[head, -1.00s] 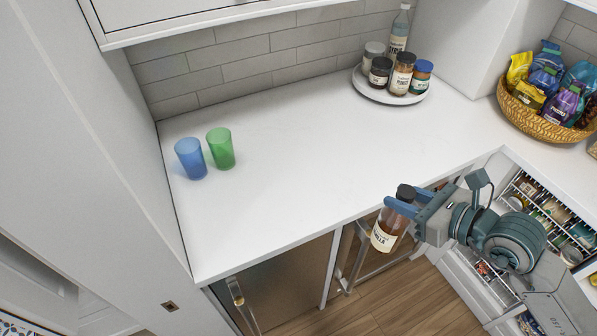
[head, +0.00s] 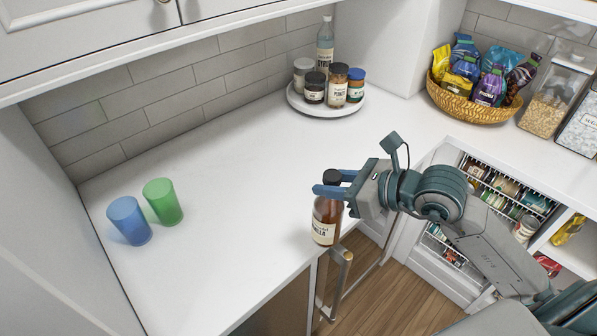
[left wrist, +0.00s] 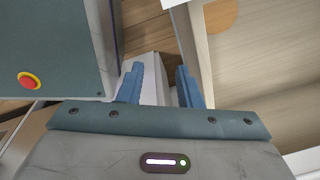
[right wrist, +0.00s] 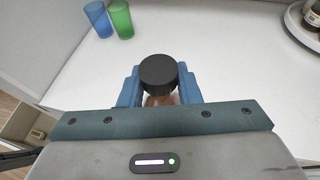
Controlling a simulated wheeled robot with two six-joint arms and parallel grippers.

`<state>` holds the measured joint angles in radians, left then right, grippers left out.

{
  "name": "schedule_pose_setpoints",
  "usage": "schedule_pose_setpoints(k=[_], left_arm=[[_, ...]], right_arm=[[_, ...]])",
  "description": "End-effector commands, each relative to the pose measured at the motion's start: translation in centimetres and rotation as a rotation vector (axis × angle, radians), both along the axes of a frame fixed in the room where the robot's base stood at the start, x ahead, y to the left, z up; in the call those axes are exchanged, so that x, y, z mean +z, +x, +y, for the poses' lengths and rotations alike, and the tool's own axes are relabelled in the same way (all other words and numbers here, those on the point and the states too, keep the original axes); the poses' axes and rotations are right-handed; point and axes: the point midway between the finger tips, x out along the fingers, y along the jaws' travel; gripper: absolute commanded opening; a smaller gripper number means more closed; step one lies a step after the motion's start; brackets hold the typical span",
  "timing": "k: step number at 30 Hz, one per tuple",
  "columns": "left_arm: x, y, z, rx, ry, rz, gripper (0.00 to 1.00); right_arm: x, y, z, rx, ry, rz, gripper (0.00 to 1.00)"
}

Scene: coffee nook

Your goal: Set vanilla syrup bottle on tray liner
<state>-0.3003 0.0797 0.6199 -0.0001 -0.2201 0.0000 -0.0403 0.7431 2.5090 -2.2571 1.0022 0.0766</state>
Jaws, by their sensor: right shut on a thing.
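The vanilla syrup bottle (head: 326,222) is brown with a black cap and a pale label. My right gripper (head: 331,188) is shut on it just below the cap and holds it upright at the counter's front edge. I cannot tell whether its base touches the counter. In the right wrist view the black cap (right wrist: 158,72) stands between the fingers (right wrist: 157,88). My left gripper (left wrist: 159,88) shows only in the left wrist view, with its blue fingers apart and nothing held. I do not make out a tray liner in any view.
A blue cup (head: 129,221) and a green cup (head: 163,202) stand on the left of the white counter (head: 235,190). A round tray (head: 300,101) with jars and a bottle stands at the back. A snack basket (head: 455,108) is at right. The counter's middle is clear.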

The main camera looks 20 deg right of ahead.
Motion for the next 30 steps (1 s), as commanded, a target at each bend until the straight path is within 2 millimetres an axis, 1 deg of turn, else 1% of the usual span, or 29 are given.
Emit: schedule_pose_setpoints(k=[1, 2, 3, 7, 9, 11, 18, 21, 24, 30], left_arm=[[-1.4, 0.0, 0.0, 0.0, 0.0, 0.0, 0.32], [-0.7, 0.1, 0.0, 0.0, 0.0, -0.001, 0.32], [-0.5, 0.1, 0.0, 0.0, 0.0, -0.001, 0.32], [-0.5, 0.1, 0.0, 0.0, 0.0, -0.001, 0.32], [0.3, 0.1, 0.0, 0.0, 0.0, -0.001, 0.32], [0.7, 0.1, 0.0, 0.0, 0.0, -0.001, 0.32], [2.8, 0.1, -0.1, 0.0, -0.001, -0.001, 0.32], [3.3, 0.1, -0.1, 0.0, -0.001, -0.001, 0.32], [3.6, 0.1, -0.1, 0.0, -0.001, -0.001, 0.32], [3.9, 0.1, -0.1, 0.0, -0.001, -0.001, 0.32]], right_arm=[[-0.4, 0.3, 0.1, 0.001, 0.0, -0.009, 0.0], [0.0, 0.7, 0.1, -0.001, 0.005, -0.006, 0.0], [0.1, 1.3, 0.1, -0.003, 0.006, -0.005, 0.0], [0.0, 3.0, 0.2, -0.001, 0.009, -0.005, 0.0], [0.3, 4.1, 0.2, -0.003, 0.008, -0.003, 0.0], [0.2, 5.1, 0.3, -0.002, 0.008, -0.003, 0.0], [-0.1, 9.8, 0.5, -0.001, 0.008, -0.002, 0.0], [-0.4, 11.4, 0.6, 0.0, 0.006, -0.002, 0.0], [-0.7, 12.3, 0.6, -0.001, 0.002, -0.003, 0.0], [-0.9, 13.1, 0.6, 0.0, 0.002, -0.005, 0.0]])
